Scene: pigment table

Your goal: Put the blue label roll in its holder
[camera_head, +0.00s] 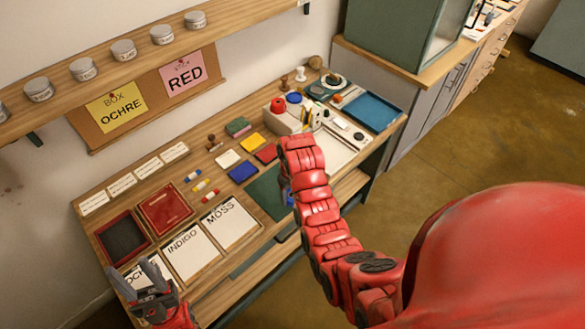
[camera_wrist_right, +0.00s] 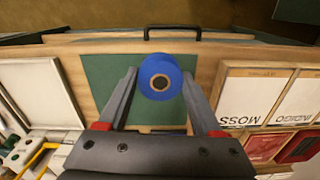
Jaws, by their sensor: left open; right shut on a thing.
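The blue label roll (camera_wrist_right: 147,88) is in the right wrist view, with its cardboard core facing the camera. My right gripper (camera_wrist_right: 160,80) is shut on it, one finger at each side. It is over the green mat (camera_wrist_right: 108,82) near the table's front edge. In the head view, a bit of blue shows beside my right arm, which hides most of the gripper. My left gripper (camera_head: 150,283) is open and empty over the OCHRE card (camera_head: 134,274) at the table's near left. A pale block (camera_head: 284,122) with red and blue round items stands farther back; I cannot tell whether it is the holder.
MOSS (camera_head: 230,222) and INDIGO (camera_head: 192,251) cards lie left of the green mat. A blue tray (camera_head: 372,111) is at the far right. A shelf with tins (camera_head: 123,49) hangs above.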

